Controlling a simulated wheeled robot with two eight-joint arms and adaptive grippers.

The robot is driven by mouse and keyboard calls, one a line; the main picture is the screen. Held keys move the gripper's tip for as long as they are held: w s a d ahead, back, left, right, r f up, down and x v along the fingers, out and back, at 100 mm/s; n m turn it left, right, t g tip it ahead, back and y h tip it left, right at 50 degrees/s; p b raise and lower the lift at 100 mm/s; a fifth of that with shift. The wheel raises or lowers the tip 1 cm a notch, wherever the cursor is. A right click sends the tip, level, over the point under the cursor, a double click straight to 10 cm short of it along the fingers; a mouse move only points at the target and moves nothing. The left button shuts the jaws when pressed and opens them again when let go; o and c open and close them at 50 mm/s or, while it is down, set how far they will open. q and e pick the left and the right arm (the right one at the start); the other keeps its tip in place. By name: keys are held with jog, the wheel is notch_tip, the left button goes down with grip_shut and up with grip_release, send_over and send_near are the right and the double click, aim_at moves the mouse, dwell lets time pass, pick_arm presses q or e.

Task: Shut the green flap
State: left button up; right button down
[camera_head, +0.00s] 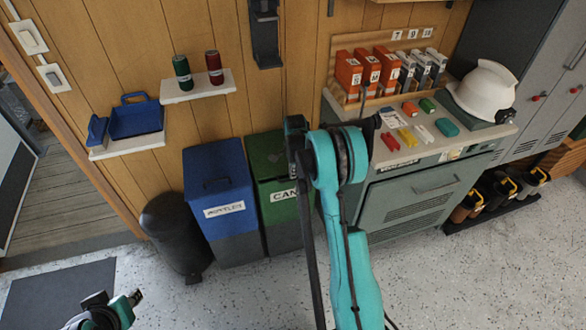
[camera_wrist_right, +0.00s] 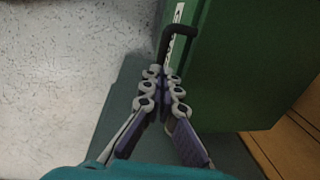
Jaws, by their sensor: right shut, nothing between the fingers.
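The green flap (camera_head: 263,154) is the top of the green bin with a white label reading "CAN", and my right arm covers its right part. I cannot tell how far the flap stands open. In the right wrist view a large green panel (camera_wrist_right: 250,70) fills the upper right, with a black bar handle (camera_wrist_right: 180,31) and a white label strip beside it. My right gripper (camera_wrist_right: 163,76) is shut and empty, its fingertips just below the handle; contact is unclear. My left gripper (camera_head: 134,298) is at the lower left, far from the bin, its jaws unclear.
A blue bin (camera_head: 220,225) stands left of the green bin, with a black waste bin (camera_head: 175,232) beyond it. A grey cabinet (camera_head: 415,200) stands to the right, with boxes and a white helmet (camera_head: 484,91) on top. The speckled floor in front is clear.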

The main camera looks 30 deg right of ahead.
jog(key=shift+f, duration=0.55)
jog(key=f, duration=0.1)
jog(key=f+b, duration=0.2)
jog(key=shift+s+a+f, duration=0.1)
jog(key=shift+s+f, duration=0.15)
jog(key=shift+s, duration=0.05)
jog(key=shift+r, duration=0.1)
notch_tip(320, 180, up, 14)
jog(key=s+p, duration=0.2)
jog(key=p, duration=0.3)
jog(key=shift+s+a+p, duration=0.15)
jog(key=shift+a+p, duration=0.1)
jog(key=shift+p, duration=0.1)
